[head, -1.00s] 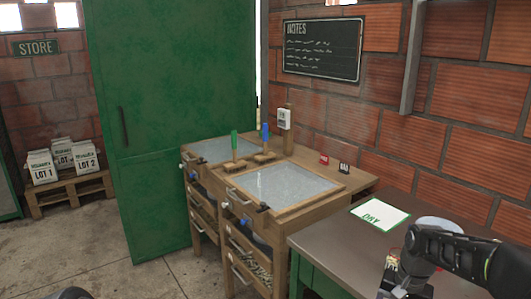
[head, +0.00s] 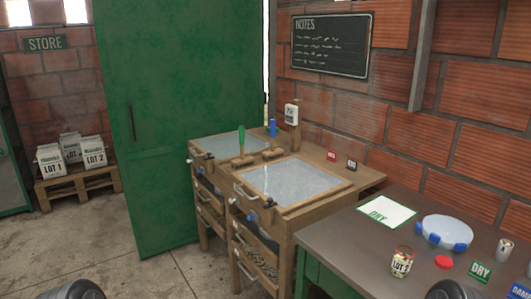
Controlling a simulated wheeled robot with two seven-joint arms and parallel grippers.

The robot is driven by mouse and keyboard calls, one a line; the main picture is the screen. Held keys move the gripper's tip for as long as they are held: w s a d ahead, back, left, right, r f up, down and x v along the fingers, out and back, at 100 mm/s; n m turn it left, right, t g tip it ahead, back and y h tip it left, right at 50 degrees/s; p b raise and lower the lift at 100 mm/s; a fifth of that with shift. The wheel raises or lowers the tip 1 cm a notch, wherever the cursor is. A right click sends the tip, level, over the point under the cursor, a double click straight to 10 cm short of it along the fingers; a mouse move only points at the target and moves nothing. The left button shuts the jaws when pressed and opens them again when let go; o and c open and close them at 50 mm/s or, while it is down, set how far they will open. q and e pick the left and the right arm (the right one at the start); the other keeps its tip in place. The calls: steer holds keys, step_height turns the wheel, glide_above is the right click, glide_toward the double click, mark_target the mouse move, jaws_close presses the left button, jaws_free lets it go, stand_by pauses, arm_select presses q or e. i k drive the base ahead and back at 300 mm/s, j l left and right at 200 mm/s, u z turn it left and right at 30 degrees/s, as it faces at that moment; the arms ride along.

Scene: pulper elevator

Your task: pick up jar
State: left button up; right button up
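A clear jar (head: 401,261) with a "LOT" label stands upright on the grey-brown table (head: 345,238) at the lower right. It holds pale and dark bits, and its top looks uncovered. A red round lid (head: 443,262) lies on the table just right of the jar. Dark rounded parts of my arms show at the bottom edge, one at the left and one below and right of the jar. Neither gripper's fingers show, and nothing of mine touches the jar.
A "DRY" sheet (head: 387,211), a round pale dish with blue clips (head: 446,231), a small can (head: 504,250), a green "DRY" sign (head: 480,271) and a blue sign (head: 521,289) share the table. A wooden two-basin stand (head: 310,205) adjoins it at the left.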

mark_target(403, 258)
steer(key=i+j, duration=0.1)
steer(key=i, duration=0.25)
steer(key=i+j, duration=0.15)
steer(key=i, duration=0.15)
steer(key=i+z, duration=0.15)
steer(key=z, duration=2.25)
